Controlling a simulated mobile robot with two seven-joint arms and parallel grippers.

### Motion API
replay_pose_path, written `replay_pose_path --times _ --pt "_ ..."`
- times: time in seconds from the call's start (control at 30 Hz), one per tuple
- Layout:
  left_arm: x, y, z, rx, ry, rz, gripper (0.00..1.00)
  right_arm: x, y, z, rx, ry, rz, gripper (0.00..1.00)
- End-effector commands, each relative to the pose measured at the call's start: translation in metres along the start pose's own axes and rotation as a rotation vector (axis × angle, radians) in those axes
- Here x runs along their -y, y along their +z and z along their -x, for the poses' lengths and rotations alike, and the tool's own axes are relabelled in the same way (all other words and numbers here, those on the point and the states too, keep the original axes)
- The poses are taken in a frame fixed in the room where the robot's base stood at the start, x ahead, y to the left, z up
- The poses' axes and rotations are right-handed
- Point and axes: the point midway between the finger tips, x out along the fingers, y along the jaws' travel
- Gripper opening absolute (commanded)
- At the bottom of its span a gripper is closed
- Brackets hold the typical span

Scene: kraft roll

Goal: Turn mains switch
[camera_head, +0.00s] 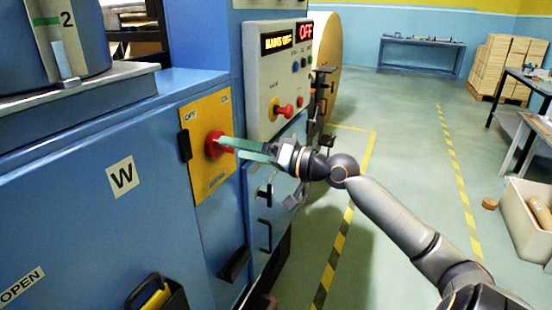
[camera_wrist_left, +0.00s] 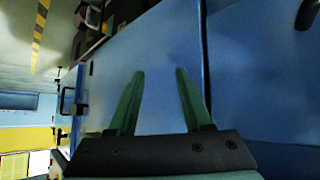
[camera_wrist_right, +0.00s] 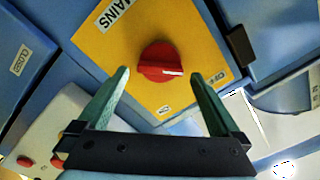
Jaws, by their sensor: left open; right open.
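The red mains switch (camera_head: 214,144) is a round knob on a yellow plate (camera_head: 207,176) on the blue cabinet. In the right wrist view the red knob (camera_wrist_right: 161,62) has a white mark pointing toward the right, near a label on the yellow plate (camera_wrist_right: 112,58). My right gripper (camera_head: 230,148) is at the knob in the head view. In the right wrist view my right gripper (camera_wrist_right: 160,80) is open, its green fingers on either side of the knob; contact cannot be told. My left gripper (camera_wrist_left: 158,75) is open and empty before a blue panel.
A control panel (camera_head: 263,85) with a display reading "MAINS OFF", a red "OFF" display and red buttons is just right of the switch. A black handle (camera_head: 185,145) sits left of the plate. The floor to the right is open, with a bin (camera_head: 517,221) at the edge.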

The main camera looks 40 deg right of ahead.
Motion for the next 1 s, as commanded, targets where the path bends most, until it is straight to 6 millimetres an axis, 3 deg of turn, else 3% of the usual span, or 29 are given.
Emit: replay_pose_path --times 0.6,1.0 --pt "0.003 0.007 -0.004 0.000 -0.004 -0.002 0.50 -0.001 0.001 0.086 0.000 0.000 0.000 1.00" --pt "0.003 0.011 -0.003 0.006 -0.004 -0.001 0.50 0.000 0.000 0.099 0.001 0.000 0.002 1.00"
